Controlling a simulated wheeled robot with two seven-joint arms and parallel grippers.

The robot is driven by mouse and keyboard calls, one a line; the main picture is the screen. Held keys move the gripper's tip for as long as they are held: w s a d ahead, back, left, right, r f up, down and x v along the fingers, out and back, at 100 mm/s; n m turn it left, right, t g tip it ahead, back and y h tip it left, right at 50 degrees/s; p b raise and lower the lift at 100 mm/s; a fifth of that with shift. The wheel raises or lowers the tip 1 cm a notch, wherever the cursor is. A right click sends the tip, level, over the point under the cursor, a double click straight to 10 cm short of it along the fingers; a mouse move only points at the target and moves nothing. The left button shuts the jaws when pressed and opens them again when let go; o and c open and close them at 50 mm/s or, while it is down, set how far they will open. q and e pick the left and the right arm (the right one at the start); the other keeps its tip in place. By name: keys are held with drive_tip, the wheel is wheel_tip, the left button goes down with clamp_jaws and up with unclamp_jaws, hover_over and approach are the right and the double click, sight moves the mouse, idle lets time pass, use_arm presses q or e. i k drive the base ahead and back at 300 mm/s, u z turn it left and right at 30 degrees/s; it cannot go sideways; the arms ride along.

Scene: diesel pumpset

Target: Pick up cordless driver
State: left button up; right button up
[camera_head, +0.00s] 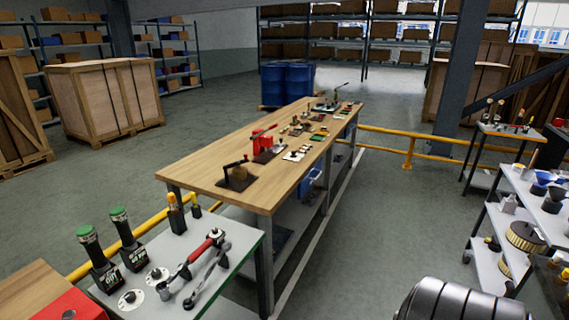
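No thing in view can be named with certainty as the cordless driver. The likeliest are two upright tools with green tops and black, labelled box-like bases, a nearer one (98,262) and a farther one (128,240). They stand at the left side of the grey-topped table (225,262) in the lower left. Two smaller yellow-topped upright tools, one larger (176,216) and one smaller (195,207), stand at its far edge. Neither of my grippers is in view, so nothing shows in their grasp.
A long wooden bench (225,178) with several tools stands behind. Yellow rails (410,150) run beyond it. A shelved cart (495,270) is at right, a dark ribbed object (460,302) at lower right. Open floor (370,225) lies between.

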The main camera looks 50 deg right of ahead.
sight(87, 236)
drive_tip(key=z, duration=1.1)
drive_tip(key=k, duration=0.5)
drive_tip(key=z, duration=0.55)
drive_tip(key=i, duration=1.55)
drive_tip(key=u, duration=2.2)
